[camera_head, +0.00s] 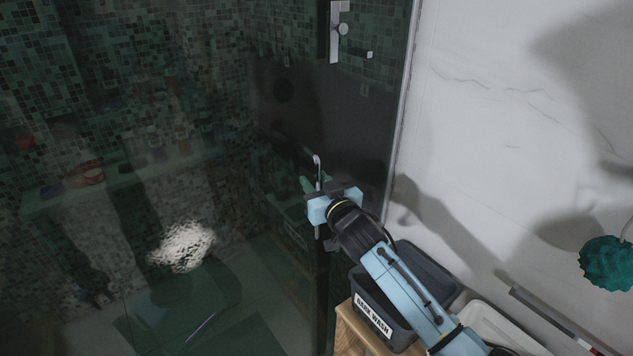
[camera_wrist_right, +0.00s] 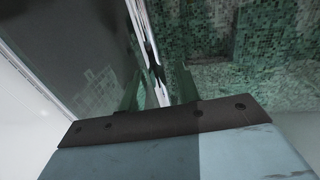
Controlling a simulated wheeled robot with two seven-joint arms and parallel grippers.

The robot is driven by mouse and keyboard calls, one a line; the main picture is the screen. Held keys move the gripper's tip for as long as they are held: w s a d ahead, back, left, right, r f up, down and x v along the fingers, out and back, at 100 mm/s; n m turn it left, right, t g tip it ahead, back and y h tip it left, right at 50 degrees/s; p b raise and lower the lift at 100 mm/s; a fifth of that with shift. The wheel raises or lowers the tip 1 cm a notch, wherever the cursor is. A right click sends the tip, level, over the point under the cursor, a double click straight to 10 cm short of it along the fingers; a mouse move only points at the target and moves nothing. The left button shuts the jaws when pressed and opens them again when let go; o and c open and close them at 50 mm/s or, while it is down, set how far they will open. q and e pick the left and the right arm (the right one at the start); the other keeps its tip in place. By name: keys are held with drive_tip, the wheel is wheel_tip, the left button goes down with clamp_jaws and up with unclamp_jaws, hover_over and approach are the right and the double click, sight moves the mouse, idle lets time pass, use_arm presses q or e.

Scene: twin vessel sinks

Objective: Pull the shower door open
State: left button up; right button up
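The glass shower door (camera_head: 320,90) is dark and fills the middle of the head view; it looks closed. Its slim vertical metal handle (camera_head: 317,161) stands at the right gripper, which hides part of it. The handle also shows in the right wrist view (camera_wrist_right: 150,55). My right gripper (camera_head: 317,187) reaches in from the lower right. In the wrist view its two fingers stand apart, one on each side of the handle, with gaps visible. My left gripper is not in view.
A dark bin labelled "DARK WASH" (camera_head: 374,318) sits on a wooden stand (camera_head: 350,331) below my right arm. A pale bin (camera_head: 490,325) is beside it. A white marble wall (camera_head: 500,110) bounds the right side. A teal sponge (camera_head: 607,263) hangs at the right edge.

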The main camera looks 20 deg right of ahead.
clamp_jaws()
drive_tip(key=shift+a+f, duration=0.1)
idle(0.4)
